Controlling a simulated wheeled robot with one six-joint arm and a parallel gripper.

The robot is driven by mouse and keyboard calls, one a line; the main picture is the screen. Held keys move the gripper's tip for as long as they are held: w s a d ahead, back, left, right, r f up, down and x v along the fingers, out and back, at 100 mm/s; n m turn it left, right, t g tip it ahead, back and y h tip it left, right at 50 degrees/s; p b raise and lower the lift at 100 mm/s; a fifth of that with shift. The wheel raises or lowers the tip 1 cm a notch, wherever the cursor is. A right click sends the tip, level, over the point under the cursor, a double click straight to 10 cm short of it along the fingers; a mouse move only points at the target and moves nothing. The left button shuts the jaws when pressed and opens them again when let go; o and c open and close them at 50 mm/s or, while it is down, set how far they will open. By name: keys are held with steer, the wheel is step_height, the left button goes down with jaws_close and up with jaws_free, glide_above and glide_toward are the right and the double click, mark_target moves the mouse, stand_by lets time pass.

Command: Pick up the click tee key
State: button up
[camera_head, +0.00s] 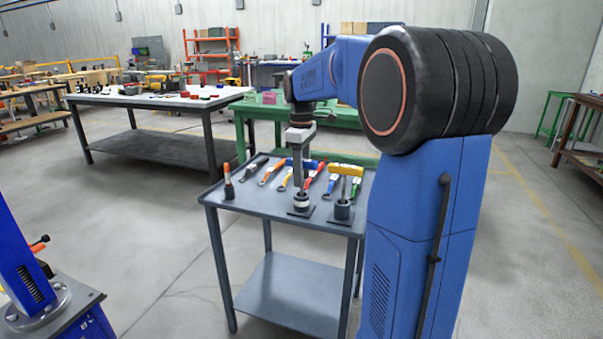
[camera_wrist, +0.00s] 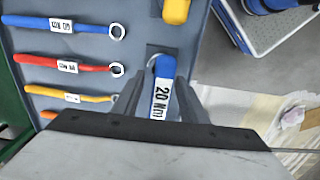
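The gripper hides part of the handle and shaft in the head view.
A yellow T-handled key (camera_head: 345,170) stands just right in its own holder (camera_head: 342,213); it also shows in the wrist view (camera_wrist: 176,10). Several coloured wrenches lie behind. An orange-topped tool (camera_head: 228,180) stands at the cart's (camera_head: 250,207) left. The cart's lower shelf is empty.

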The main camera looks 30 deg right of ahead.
jaws_close()
stand_by(0.3)
